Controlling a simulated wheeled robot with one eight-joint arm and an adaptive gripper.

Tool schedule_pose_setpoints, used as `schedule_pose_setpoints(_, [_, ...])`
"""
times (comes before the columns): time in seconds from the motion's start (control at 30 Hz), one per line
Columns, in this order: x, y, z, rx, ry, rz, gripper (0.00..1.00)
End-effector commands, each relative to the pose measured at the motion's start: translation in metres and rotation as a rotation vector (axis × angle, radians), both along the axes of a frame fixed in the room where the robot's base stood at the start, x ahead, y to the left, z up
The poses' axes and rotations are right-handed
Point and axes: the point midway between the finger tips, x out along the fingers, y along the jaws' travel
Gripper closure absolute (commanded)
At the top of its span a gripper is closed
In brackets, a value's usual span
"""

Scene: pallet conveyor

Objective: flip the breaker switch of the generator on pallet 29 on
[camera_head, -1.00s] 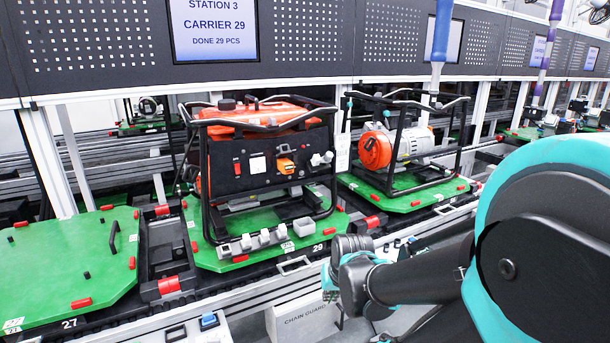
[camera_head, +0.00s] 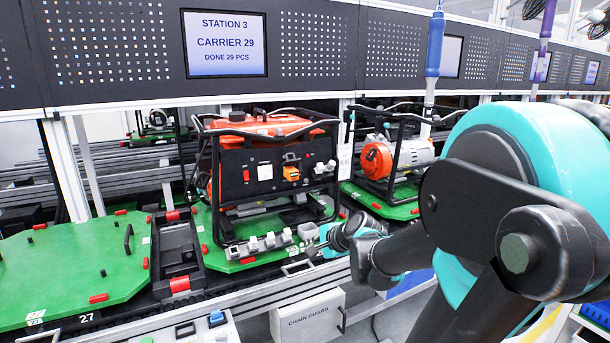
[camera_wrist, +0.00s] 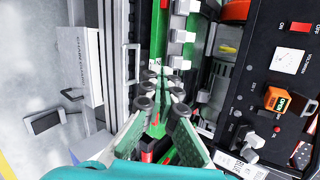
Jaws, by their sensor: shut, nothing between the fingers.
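The orange-topped generator (camera_head: 262,125) stands in its black frame on the green pallet 29 (camera_head: 235,262). Its black panel (camera_head: 276,158) faces me. A small red switch (camera_head: 246,175) is at the panel's left; in the wrist view the red switch (camera_wrist: 300,27) has ON and OFF marks beside it. Its set position is too small to tell. A white meter (camera_wrist: 289,60) and an orange block (camera_wrist: 277,99) sit beside it on the panel. My gripper (camera_head: 320,247) is shut and empty, low at the pallet's front right corner, below and right of the panel. Its fingers (camera_wrist: 164,98) also show in the wrist view.
Grey-white blocks (camera_head: 270,241) line the pallet's front edge near my gripper. A second generator (camera_head: 397,155) is to the right. A chain guard box (camera_head: 308,318) stands below. A blue hanging tool (camera_head: 435,45) is above right.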

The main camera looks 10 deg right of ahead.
Motion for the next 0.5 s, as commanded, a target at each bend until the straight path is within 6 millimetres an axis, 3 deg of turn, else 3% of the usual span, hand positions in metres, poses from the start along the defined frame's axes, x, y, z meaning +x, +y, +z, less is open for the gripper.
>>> schedule_pose_setpoints(0.03, [0.017,-0.003,0.017,0.121,0.001,-0.082,1.00])
schedule_pose_setpoints(0.23, [0.072,-0.022,0.082,0.658,0.036,-0.385,1.00])
schedule_pose_setpoints(0.4, [0.104,-0.048,0.124,1.038,0.075,-0.558,1.00])
schedule_pose_setpoints(0.5, [0.115,-0.060,0.139,1.189,0.094,-0.618,1.00])
